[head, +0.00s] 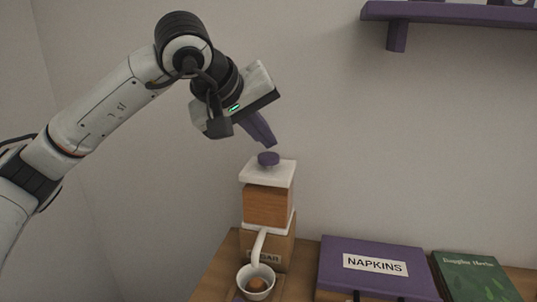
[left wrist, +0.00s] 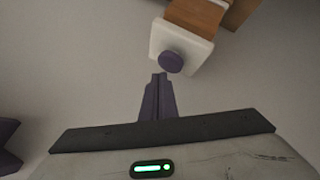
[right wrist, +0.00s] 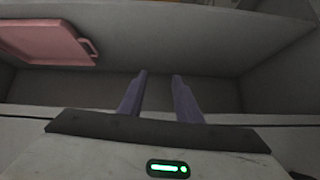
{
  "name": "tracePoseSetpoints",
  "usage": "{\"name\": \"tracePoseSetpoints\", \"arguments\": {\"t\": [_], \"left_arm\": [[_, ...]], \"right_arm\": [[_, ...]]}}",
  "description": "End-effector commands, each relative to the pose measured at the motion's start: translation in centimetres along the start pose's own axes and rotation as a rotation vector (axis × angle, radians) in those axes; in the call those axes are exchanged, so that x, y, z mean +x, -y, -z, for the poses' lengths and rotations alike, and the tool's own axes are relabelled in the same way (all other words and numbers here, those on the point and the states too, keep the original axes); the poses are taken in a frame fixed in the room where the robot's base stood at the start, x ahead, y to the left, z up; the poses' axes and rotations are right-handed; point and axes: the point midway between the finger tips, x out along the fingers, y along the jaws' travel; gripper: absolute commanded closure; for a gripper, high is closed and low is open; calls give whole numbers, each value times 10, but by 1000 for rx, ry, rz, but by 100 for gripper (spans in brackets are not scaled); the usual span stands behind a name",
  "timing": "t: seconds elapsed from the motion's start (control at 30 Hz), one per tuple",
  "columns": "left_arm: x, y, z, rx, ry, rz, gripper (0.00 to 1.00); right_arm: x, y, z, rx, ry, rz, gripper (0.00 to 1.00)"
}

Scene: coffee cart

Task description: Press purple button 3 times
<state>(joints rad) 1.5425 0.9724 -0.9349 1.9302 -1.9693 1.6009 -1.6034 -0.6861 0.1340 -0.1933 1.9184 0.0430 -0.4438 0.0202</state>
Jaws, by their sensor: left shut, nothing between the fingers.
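The purple button (head: 268,159) is a round knob on the white top plate (head: 283,175) of a wooden dispenser (head: 266,205). The button also shows in the left wrist view (left wrist: 169,61), just beyond the fingertips. My left gripper (head: 270,143) is shut and empty, with its purple fingers pointing down a little above the button. A small gap shows between fingertips and button in the head view. In the left wrist view my left gripper (left wrist: 158,78) has its fingers together. My right gripper (right wrist: 162,75) is open and empty, away from the dispenser, with its fingers apart.
A white cup (head: 256,282) stands below the dispenser's spout (head: 259,244). A purple napkins box (head: 375,266) and a green book (head: 477,278) lie to the right. A purple shelf (head: 455,14) is high on the wall. A pink tray-like object (right wrist: 45,40) shows in the right wrist view.

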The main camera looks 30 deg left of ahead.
Motion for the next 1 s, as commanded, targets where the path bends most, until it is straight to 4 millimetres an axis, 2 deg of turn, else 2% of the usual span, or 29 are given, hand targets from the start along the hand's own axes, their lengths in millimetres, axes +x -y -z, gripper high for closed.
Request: {"name": "tracePoseSetpoints", "arguments": {"t": [0.53, 1.0], "left_arm": [[-34, -25, 25, 0, 0, -1, 100], [-35, -26, 25, 0, 0, -1, 100]], "right_arm": [[-29, 3, 29, 0, 0, 0, 69], [-30, 3, 29, 0, 0, 0, 69]]}}
